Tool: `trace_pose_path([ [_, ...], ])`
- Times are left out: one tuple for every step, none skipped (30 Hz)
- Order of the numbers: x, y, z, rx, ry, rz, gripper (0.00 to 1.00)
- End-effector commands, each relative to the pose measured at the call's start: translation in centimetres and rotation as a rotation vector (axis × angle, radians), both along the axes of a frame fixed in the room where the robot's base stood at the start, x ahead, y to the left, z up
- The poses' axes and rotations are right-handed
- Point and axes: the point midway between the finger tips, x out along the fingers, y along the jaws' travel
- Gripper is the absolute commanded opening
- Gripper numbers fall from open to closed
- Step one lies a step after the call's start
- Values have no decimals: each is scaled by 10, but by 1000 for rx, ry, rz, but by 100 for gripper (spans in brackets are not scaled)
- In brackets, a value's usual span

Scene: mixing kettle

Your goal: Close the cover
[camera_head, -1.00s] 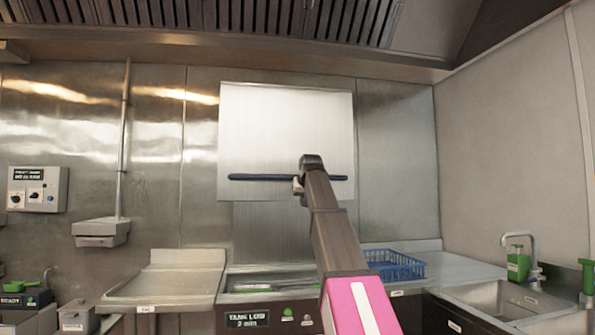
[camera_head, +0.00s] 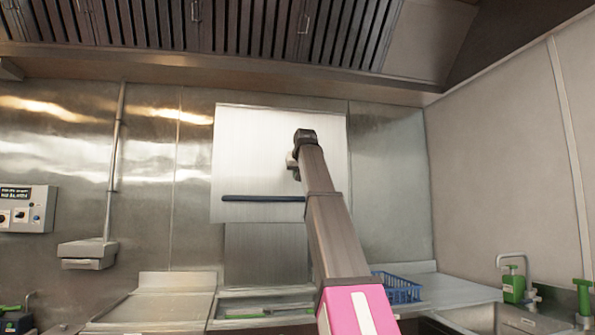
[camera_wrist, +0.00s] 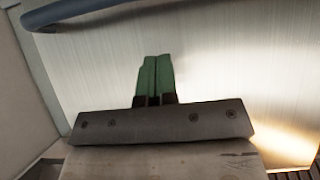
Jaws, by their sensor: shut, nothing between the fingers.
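The cover (camera_head: 250,150) is a pale brushed-steel panel, raised and standing upright against the back wall above the counter unit. A dark blue handle bar (camera_head: 245,198) runs across its lower part; the arm hides the bar's right end. The bar also shows at the top left of the wrist view (camera_wrist: 100,10). My gripper (camera_wrist: 154,75) has green fingers pressed together, with nothing between them. It is in front of the cover's face and apart from the bar. In the head view, my arm's end is higher than the bar, and the fingers are hidden.
A blue basket (camera_head: 400,288) sits on the counter to the right, beside a sink with a tap (camera_head: 530,275). A vent hood (camera_head: 240,30) spans the top. A steel worktop (camera_head: 160,305) is at left.

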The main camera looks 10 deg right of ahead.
Motion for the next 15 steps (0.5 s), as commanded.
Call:
trace_pose_path([
  [10, 0, -5, 0, 0, 0, 0],
  [14, 0, -8, 0, 0, 0, 0],
  [21, 0, -13, 0, 1, 0, 0],
  [26, 0, -16, 0, 2, 0, 0],
  [30, 0, -19, 0, 1, 0, 0],
  [36, 0, -23, 0, 0, 0, 0],
  [40, 0, -26, 0, 0, 0, 0],
  [45, 0, -29, 0, 1, 0, 0],
  [43, 0, -38, 0, 1, 0, 0],
  [43, 0, -42, 0, 1, 0, 0],
  [44, 0, -46, 0, 1, 0, 0],
  [44, 0, -51, 0, 0, 0, 0],
  [45, 0, -54, 0, -1, 0, 0],
  [46, 0, -56, 0, -1, 0, 0],
  [47, 0, -60, 0, -1, 0, 0],
])
